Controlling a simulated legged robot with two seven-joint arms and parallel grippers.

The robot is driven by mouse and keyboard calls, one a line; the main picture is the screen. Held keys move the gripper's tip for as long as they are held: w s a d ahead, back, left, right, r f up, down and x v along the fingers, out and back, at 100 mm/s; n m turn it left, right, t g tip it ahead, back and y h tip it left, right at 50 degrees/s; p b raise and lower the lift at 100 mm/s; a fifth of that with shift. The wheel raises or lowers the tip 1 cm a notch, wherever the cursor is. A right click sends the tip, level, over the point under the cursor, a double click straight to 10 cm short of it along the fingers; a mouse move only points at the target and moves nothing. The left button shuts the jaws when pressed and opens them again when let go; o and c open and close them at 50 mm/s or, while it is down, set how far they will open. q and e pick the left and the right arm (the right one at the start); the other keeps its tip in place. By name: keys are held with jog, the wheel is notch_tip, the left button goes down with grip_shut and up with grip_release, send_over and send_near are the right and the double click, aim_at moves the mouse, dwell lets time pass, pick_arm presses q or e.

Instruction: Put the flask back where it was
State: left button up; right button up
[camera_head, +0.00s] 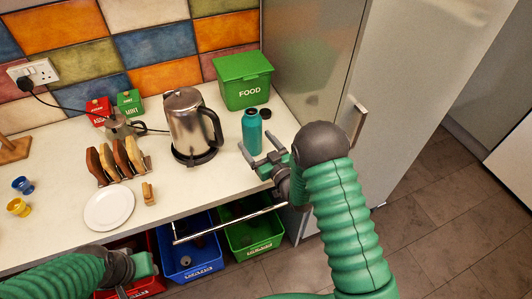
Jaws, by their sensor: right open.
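A teal flask (251,132) stands upright on the white counter, in front of the green food bin and right of the kettle. My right gripper (265,152) is open, with its fingers at the lower part of the flask. I cannot tell whether they touch it. My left gripper (146,266) shows at the bottom left, below the counter's front edge and well away from the flask. Its fingers are not clear enough to tell their state.
A kettle (190,125), a toast rack (117,160), a white plate (109,208) and a green food bin (243,80) stand on the counter. A small black lid (265,113) lies behind the flask. Blue (190,258) and green (253,236) crates are below. A fridge (330,75) stands right.

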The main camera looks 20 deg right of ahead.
jog(key=s+d, duration=0.1)
jog(key=s, duration=0.2)
jog(key=s+d, duration=0.1)
jog(key=s, duration=0.1)
jog(key=s+d+b, duration=0.1)
jog(key=s, duration=0.2)
jog(key=shift+s+d+f, duration=0.15)
jog(key=shift+s, duration=0.2)
jog(key=shift+w, duration=0.1)
jog(key=shift+w+a+f+g+h, duration=0.25)
jog(key=shift+g+h, duration=0.35)
jog(key=shift+g, duration=0.2)
pick_arm(q)
jog(key=shift+d+f, duration=0.5)
jog(key=shift+f, duration=0.1)
pick_arm(e)
jog(key=s+a+f+m+g+h, duration=0.1)
jog(key=s+a+m+g+h, duration=0.1)
jog(key=s+g, duration=1.1)
jog(key=s, duration=0.7)
jog(key=shift+s+f, duration=0.25)
jog(key=shift+s, duration=0.1)
pick_arm(q)
jog(key=shift+s, duration=0.1)
